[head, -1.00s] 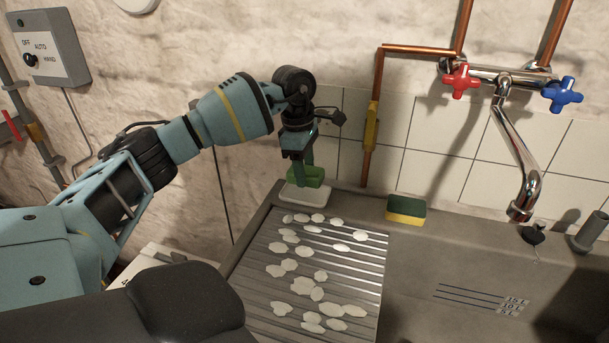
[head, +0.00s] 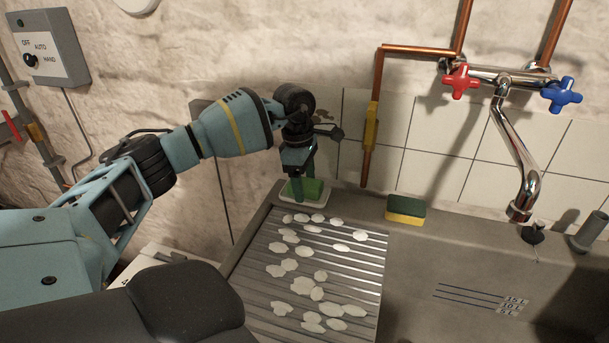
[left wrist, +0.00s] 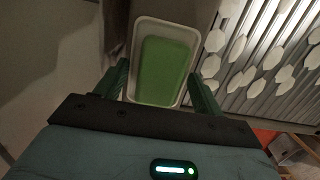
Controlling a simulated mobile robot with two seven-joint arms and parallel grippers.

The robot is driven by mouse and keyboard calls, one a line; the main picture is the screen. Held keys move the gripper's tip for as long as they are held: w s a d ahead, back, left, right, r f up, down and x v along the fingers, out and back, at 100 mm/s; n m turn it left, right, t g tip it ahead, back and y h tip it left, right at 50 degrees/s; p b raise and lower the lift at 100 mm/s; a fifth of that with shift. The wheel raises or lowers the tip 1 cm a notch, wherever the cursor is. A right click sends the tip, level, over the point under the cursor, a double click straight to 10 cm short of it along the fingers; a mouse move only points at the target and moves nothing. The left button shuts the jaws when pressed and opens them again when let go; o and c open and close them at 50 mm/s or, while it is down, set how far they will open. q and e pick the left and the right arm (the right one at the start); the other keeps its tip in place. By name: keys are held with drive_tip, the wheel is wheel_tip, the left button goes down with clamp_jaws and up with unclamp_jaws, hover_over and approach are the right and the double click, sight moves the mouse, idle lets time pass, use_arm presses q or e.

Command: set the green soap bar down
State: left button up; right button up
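The green soap bar (head: 314,187) lies in a white soap dish (head: 290,199) at the back left corner of the sink unit. In the left wrist view the soap bar (left wrist: 163,70) sits inside the pale rim of the dish (left wrist: 150,24). My left gripper (head: 304,190) points down over the dish. In the left wrist view its two green fingers (left wrist: 160,78) stand apart near the dish's sides, with gaps beside the soap, so it looks open. The fingers hide part of the soap and dish in the head view. My right gripper is not in view.
A ribbed drainboard (head: 345,268) with several white flakes lies just in front of the dish. A green and yellow sponge (head: 405,210) is to the right on the ledge. A copper pipe (head: 372,120) and tiled wall stand behind; a tap (head: 515,150) hangs at right.

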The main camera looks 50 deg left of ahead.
use_arm(q)
wheel_tip(320, 180, up, 12)
drive_tip(key=a, duration=0.1)
drive_tip(key=shift+s+r+p, duration=0.15)
drive_tip(key=shift+s+p, duration=0.15)
drive_tip(key=shift+s, duration=0.05)
drive_tip(key=shift+a, duration=0.1)
idle(0.8)
idle(1.0)
